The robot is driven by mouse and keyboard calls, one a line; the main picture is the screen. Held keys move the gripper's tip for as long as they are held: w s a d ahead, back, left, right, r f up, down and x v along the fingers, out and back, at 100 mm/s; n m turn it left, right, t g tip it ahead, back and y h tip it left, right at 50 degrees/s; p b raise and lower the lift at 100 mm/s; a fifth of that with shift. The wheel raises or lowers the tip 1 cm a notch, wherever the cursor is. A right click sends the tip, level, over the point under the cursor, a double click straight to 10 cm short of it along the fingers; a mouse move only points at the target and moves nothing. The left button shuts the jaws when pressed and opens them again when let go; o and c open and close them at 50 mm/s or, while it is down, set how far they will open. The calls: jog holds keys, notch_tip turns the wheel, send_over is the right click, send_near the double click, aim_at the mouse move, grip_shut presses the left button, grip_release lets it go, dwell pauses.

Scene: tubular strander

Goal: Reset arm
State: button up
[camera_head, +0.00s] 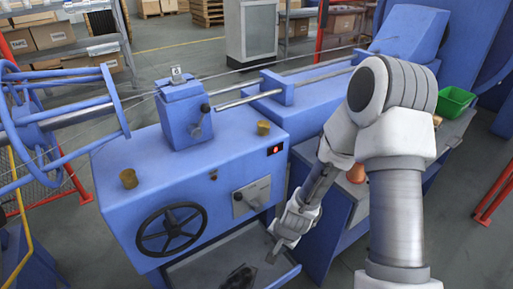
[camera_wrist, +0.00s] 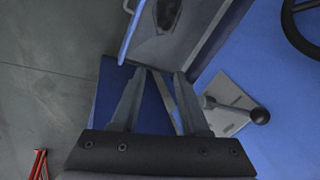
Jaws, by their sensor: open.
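My arm comes in from the right in the head view and bends down in front of the blue machine. My gripper (camera_head: 273,252) hangs low, at the right edge of an open grey tray (camera_head: 200,270) at the machine's front. In the wrist view my gripper (camera_wrist: 160,76) shows two fingers spread apart with nothing between them. The blue machine housing (camera_head: 190,190) carries a black handwheel (camera_head: 172,229) and a grey lever plate (camera_head: 251,197). The lever's black knob (camera_wrist: 260,116) is right of my fingers in the wrist view.
A dark object (camera_head: 238,278) lies in the tray, too unclear to name. A green bin (camera_head: 454,101) and an orange cone-like item (camera_head: 356,173) are on the bench at right, close to my arm. Blue reel frame (camera_head: 60,110) at left. Grey floor is open at lower left in the wrist view.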

jog(key=s+d+r+n+t, duration=0.1)
jog(key=d+r+n, duration=0.1)
jog(key=r, duration=0.9)
jog(key=s+d+r+n, duration=0.1)
jog(key=d+r+n, duration=0.1)
jog(key=r, duration=0.9)
jog(key=s+d+r+n+t+h, duration=0.1)
jog(key=s+d+r+n+h, duration=0.2)
jog(key=s+r, duration=1.1)
notch_tip(320, 180, up, 17)
jog(key=d+y+p, duration=0.1)
jog(key=p, duration=1.6)
jog(key=shift+s+d, duration=0.3)
jog(key=shift+s, duration=0.15)
